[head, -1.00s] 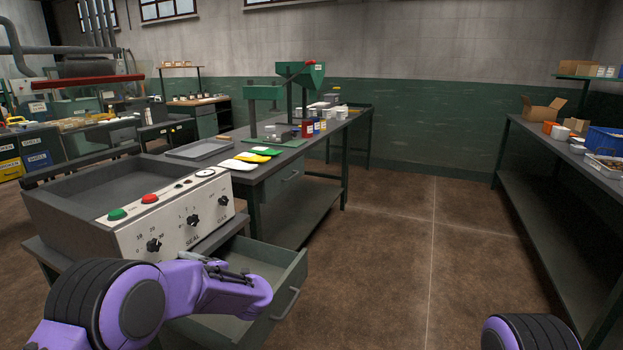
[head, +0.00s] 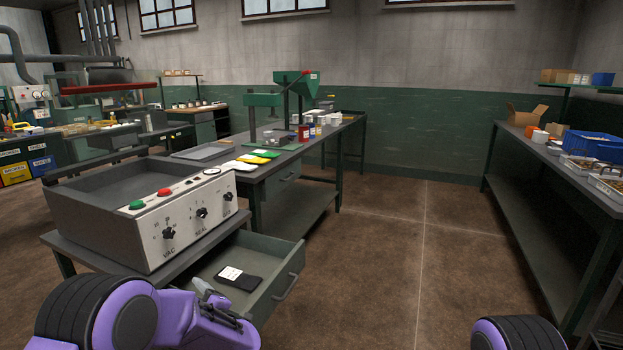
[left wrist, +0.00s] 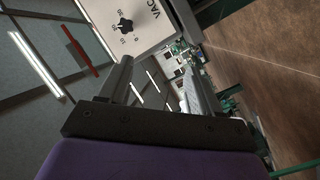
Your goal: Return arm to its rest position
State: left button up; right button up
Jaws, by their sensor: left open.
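My left arm (head: 185,325) is low at the bottom left in the head view, in front of the open green drawer (head: 283,268). My left gripper (left wrist: 160,88) shows in the left wrist view with its two dark fingers apart and nothing between them. Beyond its fingers is the front panel of the sealing machine (left wrist: 128,22). My right arm shows only as a dark round joint (head: 520,334) at the bottom right; its gripper is out of view.
A black packet with a white label (head: 238,278) lies in the drawer. The grey sealing machine (head: 186,223) stands on a table above it. A long workbench (head: 325,137) is behind, another bench (head: 497,150) at right. Floor between them is clear.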

pick_arm(q)
jog(key=s+f+m+g+h+p, duration=0.1)
jog(key=s+f+m+h+p, duration=0.1)
jog(key=s+f+m+h, duration=0.95)
jog(key=s+f+g+p, duration=0.1)
jog(key=s+f+g, duration=0.1)
jog(key=s, duration=0.8)
jog(key=s+f+g+y+p, duration=0.1)
jog(key=s+f+g, duration=0.2)
jog(key=s, duration=0.8)
jog(key=s+a+f+g+y+p, duration=0.1)
jog(key=s+f, duration=0.3)
jog(key=s, duration=0.7)
jog(key=shift+m+g, duration=0.35)
jog(key=shift+g, duration=0.55)
jog(key=shift+f, duration=0.1)
